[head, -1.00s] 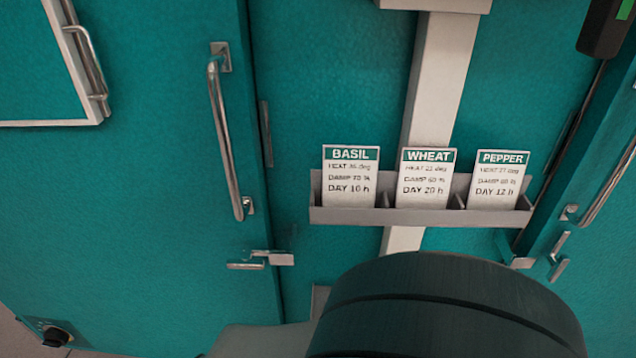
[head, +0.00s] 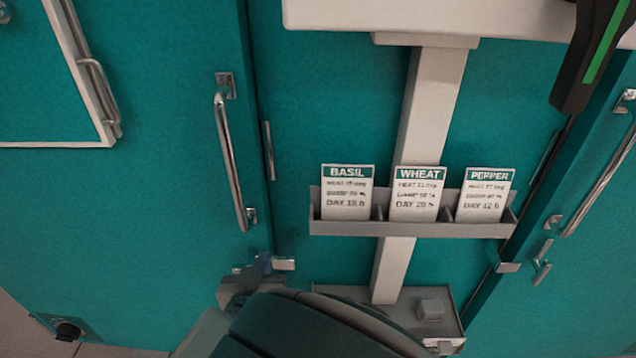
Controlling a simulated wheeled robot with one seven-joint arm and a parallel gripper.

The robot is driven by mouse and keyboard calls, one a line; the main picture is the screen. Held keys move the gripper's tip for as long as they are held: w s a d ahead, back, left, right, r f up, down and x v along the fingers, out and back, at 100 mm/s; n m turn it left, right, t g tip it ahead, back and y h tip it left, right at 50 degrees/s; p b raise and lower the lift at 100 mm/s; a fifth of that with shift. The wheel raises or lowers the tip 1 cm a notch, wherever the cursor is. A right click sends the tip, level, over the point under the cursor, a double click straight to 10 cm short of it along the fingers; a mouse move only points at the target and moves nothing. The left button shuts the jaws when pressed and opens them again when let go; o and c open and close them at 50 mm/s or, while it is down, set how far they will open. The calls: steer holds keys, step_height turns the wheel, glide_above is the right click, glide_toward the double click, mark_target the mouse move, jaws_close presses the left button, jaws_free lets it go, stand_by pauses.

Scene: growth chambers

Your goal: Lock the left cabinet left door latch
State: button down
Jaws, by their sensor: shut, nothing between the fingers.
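The latch (head: 283,264) is a small metal piece at the right edge of the teal door (head: 160,190) on the left, below its long bar handle (head: 230,165). My gripper (head: 256,268) is at this latch, over its left part, with its fingers shut and nothing held. The fingers and my arm hide the latch's lever, so its position and any contact cannot be told.
A grey rack (head: 400,229) holds basil, wheat and pepper cards. A tray (head: 350,292) with a small grey block (head: 430,308) is below it. Another latch (head: 508,267) and a bar handle (head: 600,185) are on the right. A dark knob (head: 68,331) is low on the left.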

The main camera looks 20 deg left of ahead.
steer(key=w+a+f+b, duration=0.1)
steer(key=w+f, duration=0.4)
steer(key=shift+w+f, duration=0.25)
steer(key=shift+w, duration=0.15)
steer(key=shift+a, duration=0.1)
